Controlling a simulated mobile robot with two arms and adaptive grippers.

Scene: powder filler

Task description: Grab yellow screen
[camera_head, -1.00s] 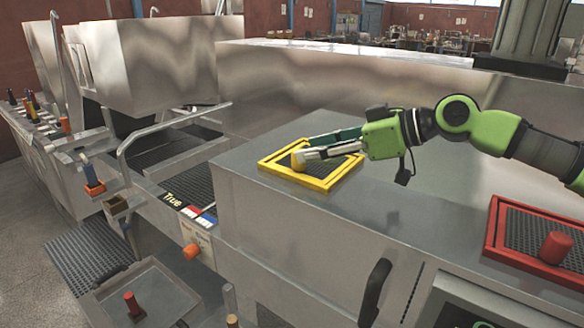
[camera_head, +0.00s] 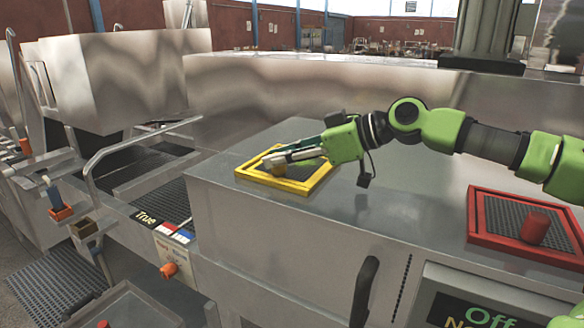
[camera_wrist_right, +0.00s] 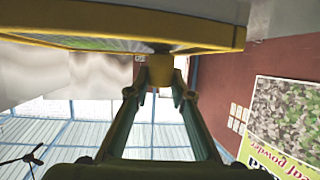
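The yellow screen (camera_head: 318,183) is a square yellow frame with dark mesh and a yellow knob (camera_head: 277,173). It lies on the left part of the metal counter in the head view. My right gripper (camera_head: 272,160) reaches over it from the right, with its fingers at the knob. In the right wrist view, the two fingers (camera_wrist_right: 160,78) sit on either side of the knob (camera_wrist_right: 160,70) and appear to touch it. The frame's yellow edge (camera_wrist_right: 225,40) spans the top of that view. My left gripper is not in view.
A red screen (camera_head: 484,238) with a red knob (camera_head: 535,229) lies to the right on the same counter (camera_head: 390,220). A black handle (camera_head: 364,290) and an "Off" display (camera_head: 487,316) are on the front. A bent metal rail (camera_head: 130,140) stands at left.

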